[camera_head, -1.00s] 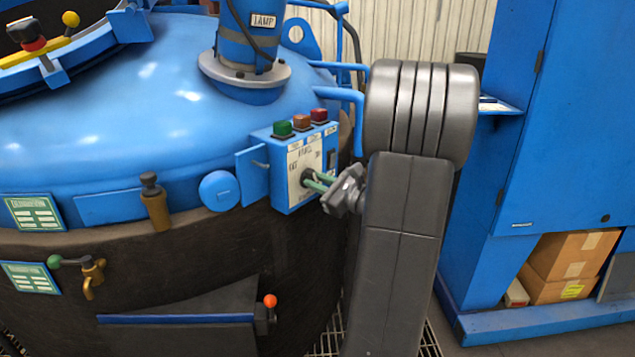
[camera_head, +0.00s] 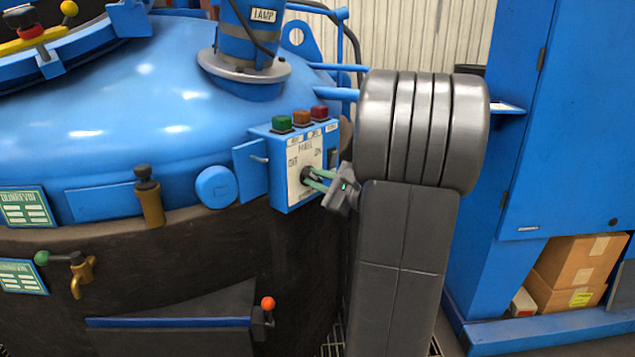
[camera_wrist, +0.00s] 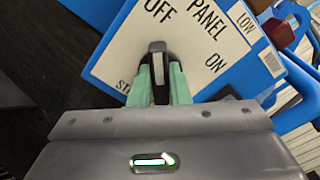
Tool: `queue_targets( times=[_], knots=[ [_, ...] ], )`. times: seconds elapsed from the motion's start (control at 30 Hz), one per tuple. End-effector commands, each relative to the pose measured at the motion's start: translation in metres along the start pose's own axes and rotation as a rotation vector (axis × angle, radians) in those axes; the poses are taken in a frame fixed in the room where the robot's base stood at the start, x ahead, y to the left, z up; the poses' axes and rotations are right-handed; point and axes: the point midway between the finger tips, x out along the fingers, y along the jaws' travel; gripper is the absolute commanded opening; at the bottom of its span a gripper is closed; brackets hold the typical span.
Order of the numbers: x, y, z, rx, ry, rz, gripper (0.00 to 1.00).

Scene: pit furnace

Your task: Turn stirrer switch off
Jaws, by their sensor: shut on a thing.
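The stirrer switch is a black rotary knob (camera_wrist: 158,62) on a white panel face (camera_wrist: 195,45) marked PANEL, OFF and ON. In the wrist view its pointer lies between the OFF and ON words, roughly upright in the picture. The blue control box (camera_head: 295,200) is fixed to the side of the blue furnace. My gripper (camera_wrist: 158,88) has green fingers on both sides of the knob and is shut on it. In the head view my gripper (camera_head: 312,178) reaches the knob from the right. The fingers partly hide the lower panel lettering.
Green (camera_head: 282,124), orange (camera_head: 302,118) and red (camera_head: 320,112) buttons sit on top of the box. A small blue door (camera_head: 250,172) stands open at its left. A blue cabinet (camera_head: 575,130) stands at the right, with cardboard boxes (camera_head: 575,268) low inside.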

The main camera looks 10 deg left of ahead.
Motion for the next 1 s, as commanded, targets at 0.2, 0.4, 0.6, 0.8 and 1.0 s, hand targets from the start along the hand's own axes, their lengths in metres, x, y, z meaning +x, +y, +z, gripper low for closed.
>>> queue_targets(
  times=[0.2, 0.4, 0.6, 0.8, 1.0],
  knots=[
    [0.0, 0.001, -0.001, 0.0, 0.001, 0.001, 0.38],
    [0.0, 0.0, 0.0, 0.001, 0.001, 0.001, 0.38],
    [-0.01, -0.001, 0.0, 0.001, 0.002, -0.001, 0.38],
    [-0.046, -0.003, 0.0, 0.001, 0.005, -0.004, 0.38],
    [-0.089, -0.002, 0.0, 0.001, 0.005, -0.003, 0.38]
  ],
)
